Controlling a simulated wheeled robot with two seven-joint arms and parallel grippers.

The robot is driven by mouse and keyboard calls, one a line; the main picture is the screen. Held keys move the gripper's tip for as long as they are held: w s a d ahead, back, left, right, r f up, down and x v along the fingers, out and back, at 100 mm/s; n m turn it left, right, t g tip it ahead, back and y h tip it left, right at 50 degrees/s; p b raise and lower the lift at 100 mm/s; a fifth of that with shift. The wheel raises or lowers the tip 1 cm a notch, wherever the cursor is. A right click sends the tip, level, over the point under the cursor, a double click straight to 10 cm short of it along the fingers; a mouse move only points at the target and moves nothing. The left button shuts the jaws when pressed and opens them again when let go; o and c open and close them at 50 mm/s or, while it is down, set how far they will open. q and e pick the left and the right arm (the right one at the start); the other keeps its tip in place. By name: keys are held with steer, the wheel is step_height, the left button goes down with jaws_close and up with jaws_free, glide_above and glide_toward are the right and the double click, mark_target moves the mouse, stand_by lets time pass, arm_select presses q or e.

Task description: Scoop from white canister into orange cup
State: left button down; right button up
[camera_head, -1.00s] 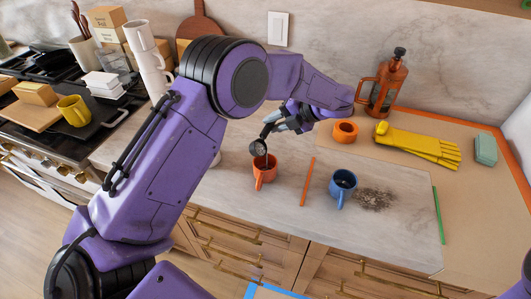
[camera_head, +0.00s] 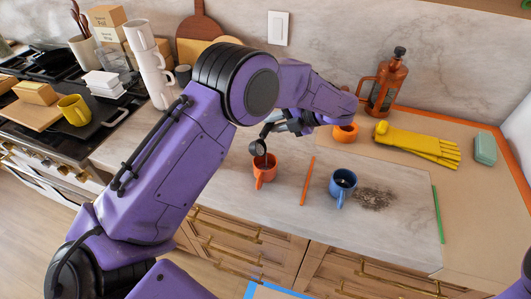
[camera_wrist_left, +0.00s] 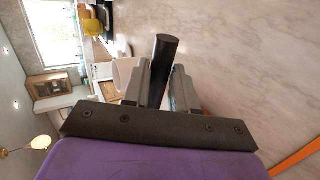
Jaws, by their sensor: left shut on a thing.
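My left gripper (camera_head: 277,127) is shut on the black handle of a scoop. The handle (camera_wrist_left: 161,70) shows between the two fingers in the left wrist view. The scoop's round head (camera_head: 257,148) is tipped over the mouth of the orange cup (camera_head: 264,174), close to its rim. A thin dark streak shows at the cup's mouth; I cannot tell whether it is falling grounds. The white canister is not clear in the head view, where my left arm covers that part of the counter. A pale object (camera_wrist_left: 124,70) behind a finger in the wrist view may be it.
White cups (camera_head: 150,62) are stacked left.

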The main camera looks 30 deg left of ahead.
arm_select(q)
steer(key=shift+y, duration=0.3)
steer(key=shift+d+y, duration=0.1)
steer(key=shift+y, duration=0.2)
steer(key=shift+r+y, duration=0.1)
steer(key=shift+y, duration=0.2)
stand_by(0.3)
steer(key=shift+d+y, duration=0.1)
steer(key=shift+y, duration=0.2)
